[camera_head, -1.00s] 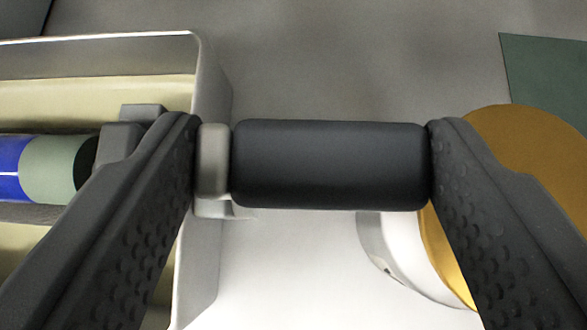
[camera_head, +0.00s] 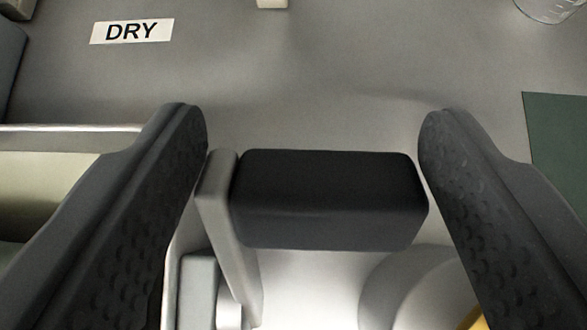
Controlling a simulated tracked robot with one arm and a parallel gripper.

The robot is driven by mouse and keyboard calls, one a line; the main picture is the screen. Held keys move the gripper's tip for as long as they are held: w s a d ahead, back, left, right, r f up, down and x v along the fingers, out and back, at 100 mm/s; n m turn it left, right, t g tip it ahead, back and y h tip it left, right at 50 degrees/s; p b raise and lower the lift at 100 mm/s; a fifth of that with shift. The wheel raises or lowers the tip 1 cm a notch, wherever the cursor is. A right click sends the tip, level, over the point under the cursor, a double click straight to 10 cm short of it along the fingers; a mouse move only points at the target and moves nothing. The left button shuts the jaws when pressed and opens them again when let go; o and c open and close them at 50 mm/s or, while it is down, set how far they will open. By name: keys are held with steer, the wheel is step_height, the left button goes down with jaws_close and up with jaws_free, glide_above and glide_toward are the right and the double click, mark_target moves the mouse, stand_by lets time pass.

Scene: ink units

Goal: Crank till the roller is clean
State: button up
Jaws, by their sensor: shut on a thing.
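My gripper (camera_head: 314,115) has its two dark fingers at either end of the black crank handle (camera_head: 330,200) and is shut on it. The handle lies level across the picture. Its grey crank arm (camera_head: 230,235) runs down from the left end of the handle to a pale block on the ink unit's side. The ink unit's pale housing (camera_head: 70,134) shows at the left, partly behind my left finger.
A "DRY" label (camera_head: 132,31) lies on the grey surface at the upper left. A green mat (camera_head: 562,140) is at the right, a clear vessel (camera_head: 550,8) at the top right. A rounded pale thing (camera_head: 405,290) stands below the handle. The surface beyond the handle is mostly clear.

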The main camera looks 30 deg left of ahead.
steer(key=shift+w, duration=0.8)
steer(key=shift+d, duration=0.1)
steer(key=o, duration=1.1)
steer(key=shift+o, duration=0.4)
steer(key=shift+d+f, duration=0.1)
steer(key=shift+d, duration=0.05)
steer(key=shift+a+f, duration=0.1)
steer(key=shift+a, duration=0.1)
steer(key=b+v, duration=0.3)
steer(key=v, duration=1)
steer(key=shift+s, duration=0.4)
